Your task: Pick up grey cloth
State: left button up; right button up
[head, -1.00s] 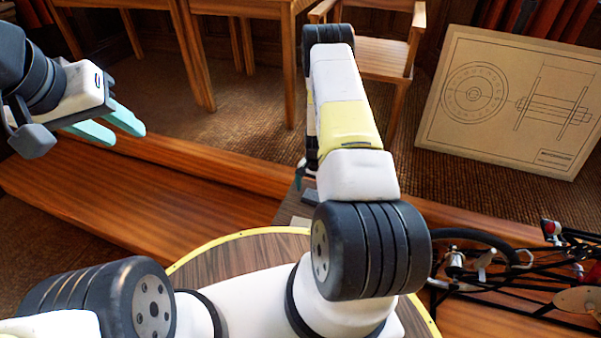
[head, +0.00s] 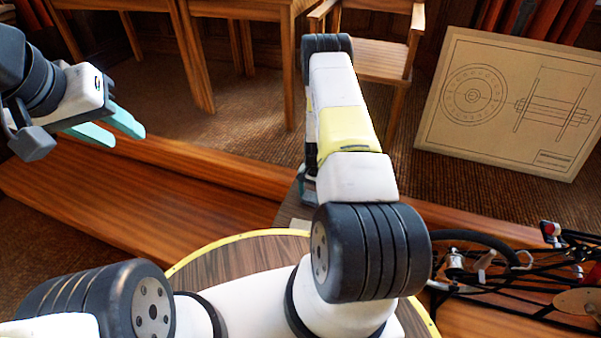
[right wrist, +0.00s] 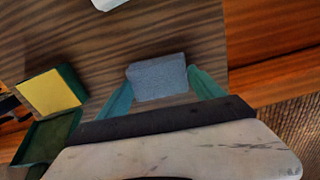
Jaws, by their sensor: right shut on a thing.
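The grey cloth (right wrist: 158,78) is a small folded blue-grey block in the right wrist view. It lies between the two teal fingers of my right gripper (right wrist: 162,90), which is shut on it. The cloth is low over a wood-grained surface (right wrist: 180,30); I cannot tell whether it still touches it. In the head view my right arm hides most of this gripper and the cloth. My left gripper (head: 128,138) is at the upper left of the head view, with its teal fingers apart and nothing between them.
A yellow-topped block (right wrist: 48,93) and a dark green open box (right wrist: 48,138) are left of the cloth. A white object (right wrist: 108,3) is at the top edge. A drawing board (head: 510,103) leans at the right, above a bicycle-like frame (head: 500,265). A wooden chair (head: 375,55) stands behind.

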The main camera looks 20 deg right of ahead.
aim_at(313, 196)
jog(key=shift+r, duration=0.6)
notch_tip(313, 196, up, 2)
jog(key=shift+r, duration=0.1)
jog(key=s+a, duration=0.1)
jog(key=s, duration=0.4)
jog(key=s+a+r, duration=0.1)
jog(key=s, duration=0.4)
jog(key=s+a, duration=0.2)
jog(key=s, duration=0.3)
jog(key=shift+s+r, duration=0.25)
jog(key=shift+r, duration=0.05)
jog(key=o, duration=0.8)
jog(key=shift+c, duration=0.2)
jog(key=c, duration=0.6)
